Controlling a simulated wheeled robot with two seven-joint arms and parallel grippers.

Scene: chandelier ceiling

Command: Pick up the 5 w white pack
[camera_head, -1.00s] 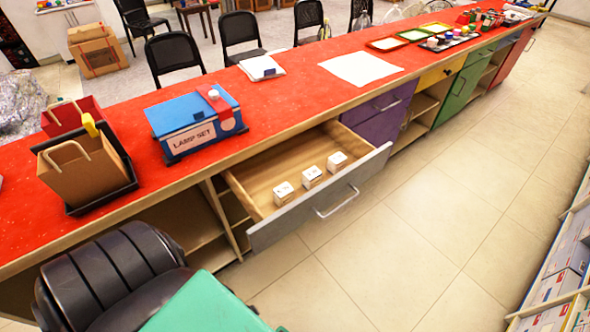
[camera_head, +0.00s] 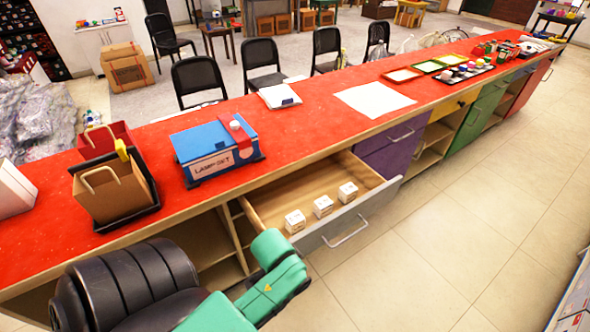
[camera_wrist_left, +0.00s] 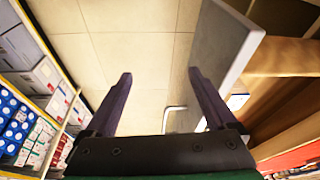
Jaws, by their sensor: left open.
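Three small white packs stand in a row in the open drawer (camera_head: 318,190): a left one (camera_head: 295,221), a middle one (camera_head: 323,206) and a right one (camera_head: 347,192). Their labels are too small to read, so I cannot tell which is the 5 W one. My left arm reaches in from the bottom left, close to the drawer's left front corner. In the left wrist view my left gripper (camera_wrist_left: 160,73) is open and empty, with floor behind its fingers. The drawer front (camera_wrist_left: 222,45) is just right of the fingers. My right gripper is out of view.
The red counter (camera_head: 290,118) runs above the drawer. On it are a blue lamp set box (camera_head: 213,152), a brown paper bag (camera_head: 112,190) and a white sheet (camera_head: 375,99). The floor (camera_head: 450,225) in front of the drawer is clear.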

